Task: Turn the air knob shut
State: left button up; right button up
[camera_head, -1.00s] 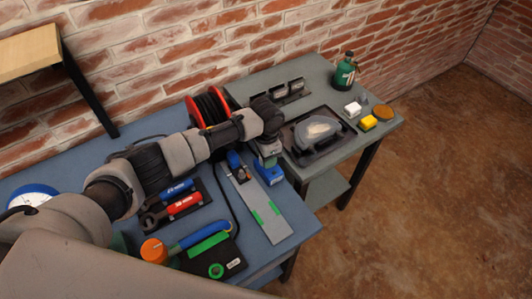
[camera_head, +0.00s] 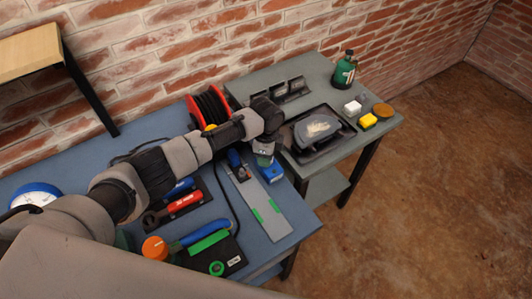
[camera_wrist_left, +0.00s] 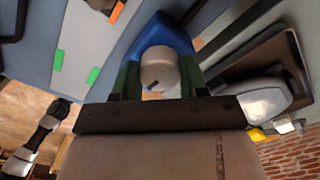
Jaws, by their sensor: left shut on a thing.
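The air knob (camera_wrist_left: 160,68) is a pale round cylinder with a small dark mark on its face. It sits on a blue body (camera_wrist_left: 172,32), which also shows in the head view (camera_head: 270,173) beside the grey strip on the blue bench. My left gripper (camera_wrist_left: 160,78) has its green fingers on both sides of the knob and is shut on it. In the head view my left gripper (camera_head: 264,160) reaches down at the blue body from above and hides the knob. My right gripper is not in view.
A grey strip with green marks (camera_head: 258,203) lies close by. A red cable reel (camera_head: 207,108) stands behind my arm. A dark tray (camera_head: 306,150) with a grey block is on the side table to the right. Tools (camera_head: 182,202) lie left of the strip.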

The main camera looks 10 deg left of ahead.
pick_arm(q)
jog(key=shift+w+r, duration=0.1)
dwell(0.3)
jog(key=o, duration=0.9)
notch_tip(320, 180, up, 11)
jog(key=shift+f+b, duration=0.15)
jog(key=shift+b, duration=0.5)
